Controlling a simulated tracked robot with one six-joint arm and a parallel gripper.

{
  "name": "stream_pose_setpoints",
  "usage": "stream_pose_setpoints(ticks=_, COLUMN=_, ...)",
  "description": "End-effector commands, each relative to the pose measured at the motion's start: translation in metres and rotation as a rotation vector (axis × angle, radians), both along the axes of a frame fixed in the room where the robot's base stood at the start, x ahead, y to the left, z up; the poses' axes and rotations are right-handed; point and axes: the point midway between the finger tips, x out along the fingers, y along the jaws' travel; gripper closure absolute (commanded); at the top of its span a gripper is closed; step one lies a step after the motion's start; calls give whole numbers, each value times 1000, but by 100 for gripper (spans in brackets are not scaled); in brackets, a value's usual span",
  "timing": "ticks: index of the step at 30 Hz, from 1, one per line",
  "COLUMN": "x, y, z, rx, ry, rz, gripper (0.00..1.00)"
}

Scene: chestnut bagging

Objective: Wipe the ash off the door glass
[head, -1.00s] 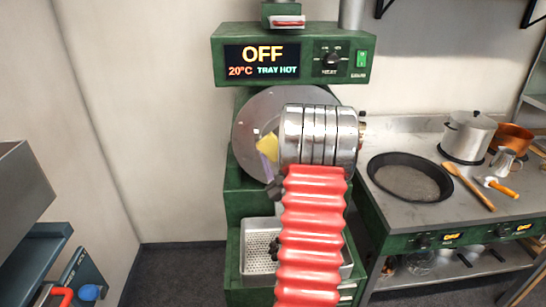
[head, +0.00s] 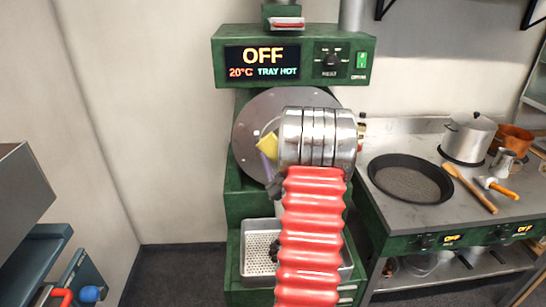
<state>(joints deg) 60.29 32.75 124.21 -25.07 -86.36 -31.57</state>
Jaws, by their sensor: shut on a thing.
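The green roaster's round grey front (head: 252,115) faces me in the middle of the head view. My metal wrist hides much of its right side and centre, so I cannot clearly make out the door glass or any ash. My gripper (head: 270,168) is mostly hidden at the left of my wrist, in front of the round front. It is shut on a yellow pad (head: 267,145), with a purplish piece just below it. The pad is tilted and looks close to the round front; I cannot tell whether it touches.
The display (head: 262,60) reads OFF, 20°C and TRAY HOT. A perforated metal tray (head: 256,238) with dark lumps sits below. On the right counter are a black pan (head: 410,178), a pot (head: 468,137), a wooden spoon (head: 470,188) and an orange-handled tool (head: 498,187).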

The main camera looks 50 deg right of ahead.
Motion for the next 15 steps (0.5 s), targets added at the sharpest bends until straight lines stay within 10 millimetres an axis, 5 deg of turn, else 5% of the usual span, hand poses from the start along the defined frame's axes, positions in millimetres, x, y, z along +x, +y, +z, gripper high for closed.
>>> stream_pose_setpoints(ticks=15, x=-15, y=-13, z=0, rx=0, ry=-1, rz=-1, gripper=70)
